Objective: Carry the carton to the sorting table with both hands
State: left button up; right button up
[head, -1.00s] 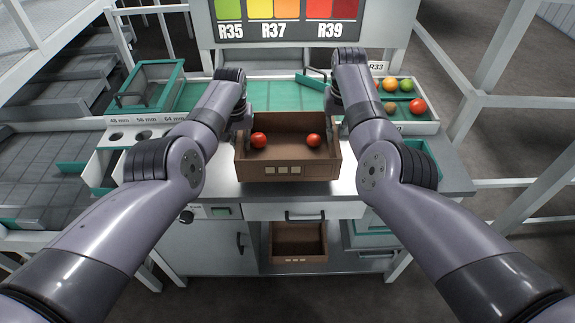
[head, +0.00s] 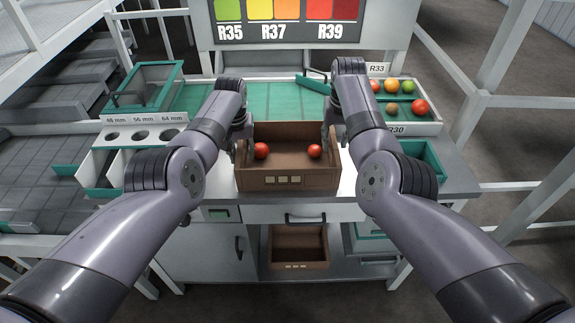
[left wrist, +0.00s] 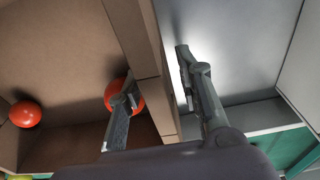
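The brown carton (head: 286,183) with two red tomatoes in it sits at the front edge of the sorting table (head: 213,180). My left gripper (head: 241,140) is at its left wall. In the left wrist view its fingers (left wrist: 155,88) straddle the carton wall (left wrist: 143,45), one inside near a tomato and one outside, with a visible gap on the outer side, so it looks open. My right gripper (head: 331,139) is at the right wall, a finger showing inside the carton; it looks open too, its outer finger partly hidden by the arm.
A divided tray (head: 436,128) with several tomatoes stands at the right. A sizing rack (head: 141,146) with holes and a green-rimmed bin (head: 180,88) are at the left. Another carton (head: 299,256) lies on the shelf below. The green table top behind the carton is mostly clear.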

pick_arm(q)
jog(key=shift+r, duration=0.55)
jog(key=r, duration=0.3)
jog(key=s+r, duration=0.1)
jog(key=r, duration=0.6)
jog(key=shift+s+r, duration=0.15)
jog(key=shift+r, duration=0.15)
pick_arm(e)
jog(key=shift+r, duration=0.1)
notch_tip(320, 180, up, 12)
jog(key=s, duration=0.1)
jog(key=shift+s, duration=0.25)
pick_arm(q)
jog(key=shift+s, duration=0.1)
pick_arm(e)
jog(key=shift+f, duration=0.25)
